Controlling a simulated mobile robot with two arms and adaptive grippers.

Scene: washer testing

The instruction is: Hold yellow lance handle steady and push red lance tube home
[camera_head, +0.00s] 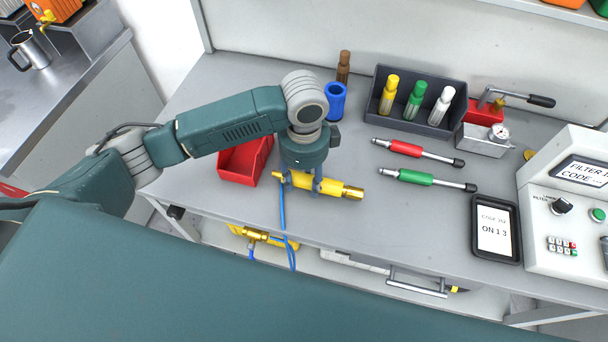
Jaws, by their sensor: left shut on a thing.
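The yellow lance handle (334,187) lies nearly level over the front part of the grey bench, with a brass-coloured end to the right. My left gripper (302,186) points down and is shut on this handle. I cannot tell whether the handle touches the bench. A blue hose (283,220) hangs from the handle over the bench's front edge. The red lance tube (406,149) lies on the bench to the right, behind and apart from the handle. It has a metal left tip and a dark right end. My right gripper is out of view.
A green lance tube (416,178) lies in front of the red one. A dark bin (417,122) holds yellow, green and white nozzles.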

